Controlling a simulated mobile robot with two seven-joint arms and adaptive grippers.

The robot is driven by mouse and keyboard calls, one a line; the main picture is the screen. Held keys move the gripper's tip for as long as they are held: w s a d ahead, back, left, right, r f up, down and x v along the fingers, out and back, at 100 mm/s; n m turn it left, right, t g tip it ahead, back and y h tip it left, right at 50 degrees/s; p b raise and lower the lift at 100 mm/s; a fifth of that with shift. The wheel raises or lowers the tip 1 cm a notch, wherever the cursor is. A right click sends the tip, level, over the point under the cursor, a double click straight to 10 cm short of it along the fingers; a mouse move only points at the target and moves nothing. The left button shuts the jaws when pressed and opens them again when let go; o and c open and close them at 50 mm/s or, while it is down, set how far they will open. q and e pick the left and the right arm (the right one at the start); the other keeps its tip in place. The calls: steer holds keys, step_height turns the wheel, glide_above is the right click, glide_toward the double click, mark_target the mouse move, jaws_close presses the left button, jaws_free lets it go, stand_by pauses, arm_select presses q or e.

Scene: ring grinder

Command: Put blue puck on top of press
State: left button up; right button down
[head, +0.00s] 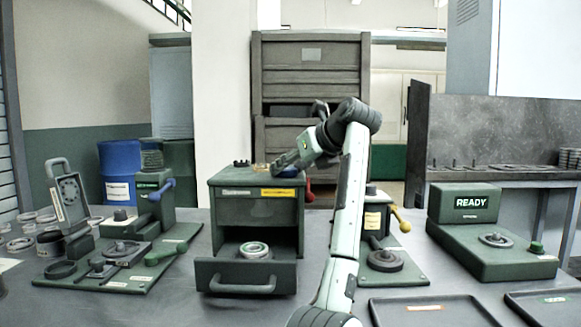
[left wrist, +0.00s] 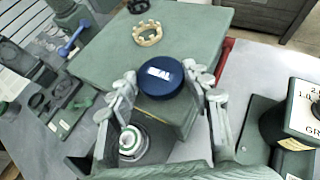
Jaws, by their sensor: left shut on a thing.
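The blue puck (left wrist: 162,76), a dark blue disc with a white label, sits between the fingers of my left gripper (left wrist: 161,80) in the left wrist view. In the head view my left gripper (head: 287,162) is at the right part of the top of a green cabinet (head: 228,181), with the puck (head: 289,172) partly hidden under it. I cannot tell whether the puck touches the cabinet top. A green machine with a blue lever (head: 148,195) stands at the left, and one with a yellow lever (head: 376,212) at the right. No label names the press. My right gripper is not in view.
A yellow crown-shaped ring (left wrist: 147,34) and a dark ring (left wrist: 138,6) lie on the cabinet top. The cabinet's drawer (head: 240,284) is open with a ringed part (head: 254,250) inside. A READY unit (head: 470,204) and dark trays (head: 425,312) are at the right.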

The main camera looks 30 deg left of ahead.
arm_select(q)
steer(key=shift+f, duration=0.15)
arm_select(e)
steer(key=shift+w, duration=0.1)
arm_select(q)
steer(key=o, duration=1.3)
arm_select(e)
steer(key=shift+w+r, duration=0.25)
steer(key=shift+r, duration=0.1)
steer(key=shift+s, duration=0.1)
arm_select(q)
steer(key=shift+r, duration=0.25)
steer(key=b+v, duration=0.1)
steer(key=v, duration=1.1)
steer(key=shift+d+f+b, duration=0.1)
steer(key=shift+b, duration=0.25)
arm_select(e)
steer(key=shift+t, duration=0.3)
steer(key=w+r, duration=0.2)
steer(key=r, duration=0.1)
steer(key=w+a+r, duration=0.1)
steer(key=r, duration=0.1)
